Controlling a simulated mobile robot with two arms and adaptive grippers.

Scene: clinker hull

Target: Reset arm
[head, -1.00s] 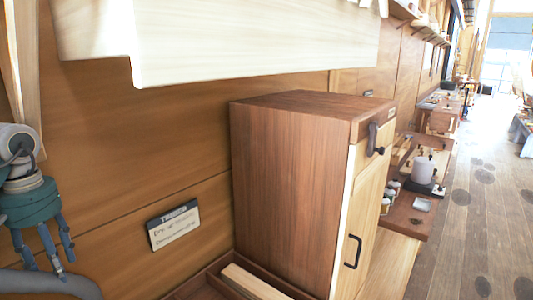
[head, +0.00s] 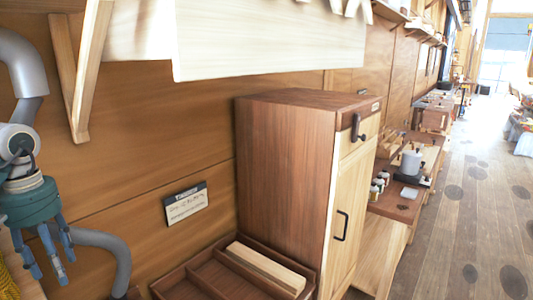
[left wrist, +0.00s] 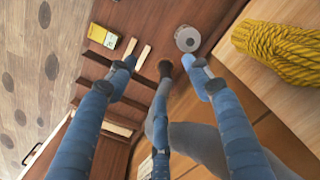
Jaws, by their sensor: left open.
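My left gripper (head: 46,262) hangs at the left edge of the head view with its blue fingers pointing down. Its fingers are spread and nothing is held between them. The left wrist view shows the same gripper (left wrist: 160,62) from above, open, with the fingers apart over a wooden surface. The grey curved link of my arm bends above and beside it in the head view. My right gripper is in neither view.
A tall brown cabinet (head: 285,175) stands right of the gripper, with a divided wooden tray (head: 190,285) before it. A wall sign (head: 186,204) hangs between. Yellow rope (left wrist: 285,52), a yellow box (left wrist: 104,36) and a grey roll (left wrist: 187,38) lie below. Open floor (head: 470,220) is at right.

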